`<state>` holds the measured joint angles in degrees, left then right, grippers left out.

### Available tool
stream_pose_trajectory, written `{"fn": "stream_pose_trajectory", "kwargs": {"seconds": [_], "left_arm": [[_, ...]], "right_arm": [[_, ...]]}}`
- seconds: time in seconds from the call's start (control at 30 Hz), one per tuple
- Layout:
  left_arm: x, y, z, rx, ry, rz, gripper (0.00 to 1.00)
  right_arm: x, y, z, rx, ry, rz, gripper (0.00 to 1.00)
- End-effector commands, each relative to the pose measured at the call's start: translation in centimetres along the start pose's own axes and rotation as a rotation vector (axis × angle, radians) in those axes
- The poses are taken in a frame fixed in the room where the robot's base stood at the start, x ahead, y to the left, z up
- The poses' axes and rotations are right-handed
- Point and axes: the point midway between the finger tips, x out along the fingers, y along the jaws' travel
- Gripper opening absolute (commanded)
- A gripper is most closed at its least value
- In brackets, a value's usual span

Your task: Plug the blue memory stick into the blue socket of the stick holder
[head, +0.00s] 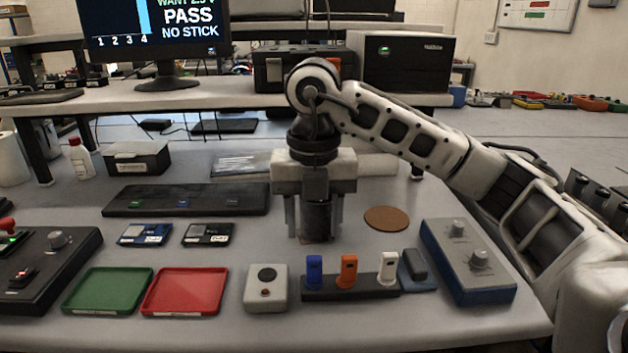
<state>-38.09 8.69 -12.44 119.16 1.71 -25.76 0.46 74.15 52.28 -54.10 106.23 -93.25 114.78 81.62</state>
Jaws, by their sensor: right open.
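A blue memory stick (314,270) stands upright at the left end of a low black stick holder (365,292), in the front middle of the table. An orange stick (348,271) and a white stick (388,268) stand upright to its right on the same holder. The socket under the blue stick is hidden, so its seating cannot be told. My right gripper (316,218) points down behind the holder, apart from the blue stick. Its jaws are open, with a dark cylinder (317,222) showing between the fingers; contact cannot be told. My left gripper is out of view.
A grey button box (266,289) stands left of the holder, and a blue-grey knob box (468,262) at right. Green (108,291) and red (183,292) trays lie front left. A long black bar (186,200) lies behind. A monitor (150,30) reads "PASS", "NO STICK".

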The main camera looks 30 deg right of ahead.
Motion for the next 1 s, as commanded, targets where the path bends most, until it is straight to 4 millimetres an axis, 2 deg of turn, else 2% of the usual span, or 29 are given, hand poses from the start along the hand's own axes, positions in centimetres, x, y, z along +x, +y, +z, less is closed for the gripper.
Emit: {"fn": "stream_pose_trajectory", "kwargs": {"seconds": [0.03,0.1,0.33,0.47,1.0], "left_arm": [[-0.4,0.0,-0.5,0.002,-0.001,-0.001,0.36],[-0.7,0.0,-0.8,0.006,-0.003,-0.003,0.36],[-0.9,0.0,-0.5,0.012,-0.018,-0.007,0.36],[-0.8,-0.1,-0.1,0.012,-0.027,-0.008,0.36],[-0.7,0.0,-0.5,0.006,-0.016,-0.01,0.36]], "right_arm": [[-1.8,0.0,0.1,0.002,-0.006,0.002,0.48],[-3.4,0.0,0.1,0.001,-0.006,0.001,0.48],[-6.3,0.0,0.1,0.001,-0.002,0.0,0.48],[-6.8,0.0,0.0,0.001,0.001,-0.001,0.48],[-6.8,0.0,0.0,0.001,0.0,-0.001,0.48]]}}
